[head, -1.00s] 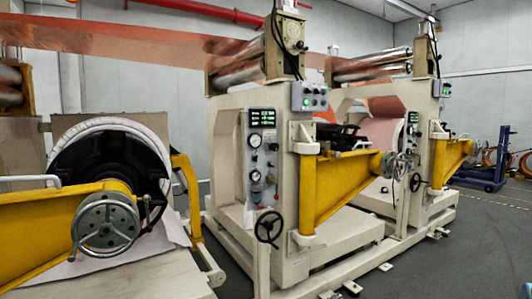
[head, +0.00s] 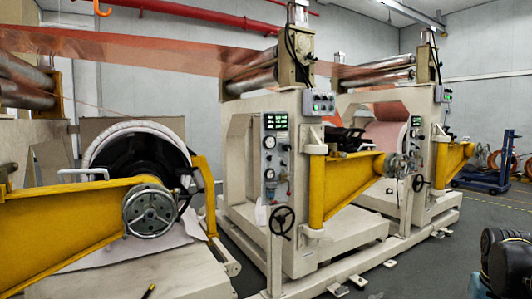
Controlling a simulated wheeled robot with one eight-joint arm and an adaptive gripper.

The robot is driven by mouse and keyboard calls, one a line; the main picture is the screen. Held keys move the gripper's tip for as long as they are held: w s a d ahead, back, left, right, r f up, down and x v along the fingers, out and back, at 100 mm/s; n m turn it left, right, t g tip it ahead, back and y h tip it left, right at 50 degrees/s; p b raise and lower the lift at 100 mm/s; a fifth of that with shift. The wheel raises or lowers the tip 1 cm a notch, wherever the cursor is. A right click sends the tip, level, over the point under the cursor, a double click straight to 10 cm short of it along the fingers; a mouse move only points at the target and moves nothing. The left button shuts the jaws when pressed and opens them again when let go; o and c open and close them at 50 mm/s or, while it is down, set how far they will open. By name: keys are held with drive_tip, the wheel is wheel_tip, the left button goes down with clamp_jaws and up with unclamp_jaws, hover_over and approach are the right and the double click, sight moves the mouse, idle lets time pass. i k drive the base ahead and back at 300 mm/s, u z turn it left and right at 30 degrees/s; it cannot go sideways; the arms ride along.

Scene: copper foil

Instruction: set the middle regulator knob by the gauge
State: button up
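A grey control panel (head: 276,160) is on the near post of the middle machine. It has a green digital display (head: 276,121), an upper round gauge (head: 269,142) and a lower round gauge (head: 269,174). Small dark knobs (head: 284,176) sit beside and below the gauges. They are too small to tell which is the middle regulator knob, and the needle readings cannot be made out. A similar panel (head: 415,130) is on the machine farther right. My gripper is not in view; dark rounded parts at the lower right edge seem to be my arm, well apart from the panel.
A black handwheel (head: 282,221) stands out below the panel. A yellow beam (head: 345,185) juts out right of it. Another yellow beam with a grey handwheel (head: 150,211) crosses the left foreground. Low base rails (head: 330,268) edge the machines. Grey floor (head: 430,262) is open at the right.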

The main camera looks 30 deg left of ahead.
sight(287, 148)
drive_tip(key=u, duration=0.85)
drive_tip(key=i, duration=1)
drive_tip(key=z, duration=0.05)
